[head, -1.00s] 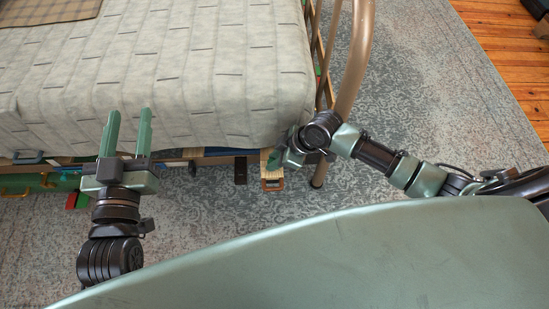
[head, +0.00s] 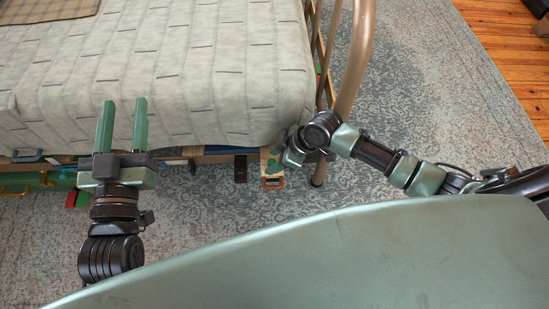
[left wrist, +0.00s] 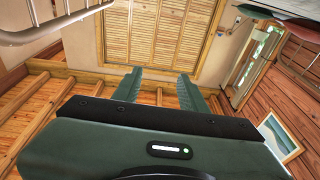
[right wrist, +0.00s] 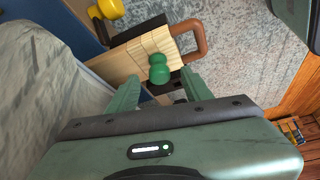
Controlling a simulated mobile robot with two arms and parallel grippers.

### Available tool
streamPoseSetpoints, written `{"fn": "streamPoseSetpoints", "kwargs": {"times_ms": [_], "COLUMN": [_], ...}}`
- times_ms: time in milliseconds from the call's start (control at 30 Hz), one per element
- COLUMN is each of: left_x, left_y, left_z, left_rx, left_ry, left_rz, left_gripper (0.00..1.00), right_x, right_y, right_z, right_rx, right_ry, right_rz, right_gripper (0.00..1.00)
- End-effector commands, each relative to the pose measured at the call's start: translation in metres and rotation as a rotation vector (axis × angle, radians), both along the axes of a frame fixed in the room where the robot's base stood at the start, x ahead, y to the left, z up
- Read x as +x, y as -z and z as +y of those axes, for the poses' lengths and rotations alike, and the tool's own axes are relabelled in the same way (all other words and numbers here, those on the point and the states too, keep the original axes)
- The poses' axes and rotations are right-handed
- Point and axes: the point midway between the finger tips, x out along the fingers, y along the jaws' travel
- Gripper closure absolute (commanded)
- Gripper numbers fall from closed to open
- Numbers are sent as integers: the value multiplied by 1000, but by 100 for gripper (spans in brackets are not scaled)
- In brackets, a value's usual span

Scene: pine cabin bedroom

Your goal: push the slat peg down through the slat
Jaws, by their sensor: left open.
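The green slat peg (right wrist: 158,72) has a rounded head and stands on a pale, lined wooden slat (right wrist: 128,64) in the right wrist view. How deep it sits in the slat I cannot tell. My right gripper (right wrist: 160,75) is open, with its fingertips on either side of the peg's head and apparently clear of it. In the head view, this gripper (head: 287,158) is at the bed's lower corner, partly hidden by its own wrist. My left gripper (head: 122,102) is open and empty over the bed's front edge; the left wrist view shows nothing between its fingers (left wrist: 160,75).
A brown looped handle (right wrist: 199,42) is beside the slat. A yellow knob (right wrist: 110,8) lies beyond it. The bed's mattress (head: 190,70) and curved metal bed end (head: 358,60) are close to my right arm. Open rug (head: 440,110) lies to the right.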

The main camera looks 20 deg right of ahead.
Motion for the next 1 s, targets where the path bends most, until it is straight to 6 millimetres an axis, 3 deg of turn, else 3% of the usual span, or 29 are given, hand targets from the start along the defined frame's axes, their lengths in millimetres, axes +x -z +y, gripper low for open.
{"fn": "streamPoseSetpoints", "kwargs": {"times_ms": [367,667,800,1000], "left_x": [1,-3,-14,-32], "left_y": [3,58,89,121], "left_z": [0,10,17,26], "left_rx": [6,80,121,161], "left_ry": [-1,-20,-30,-41], "left_rz": [19,313,476,648], "left_gripper": [57,57,57,57], "right_x": [-1,-9,-13,-18], "right_y": [-3,-31,-46,-61], "right_z": [-1,-15,-23,-30], "right_rx": [0,-1,-2,-2], "right_ry": [0,0,0,0], "right_rz": [0,0,0,1], "right_gripper": [51,51,51,51]}}
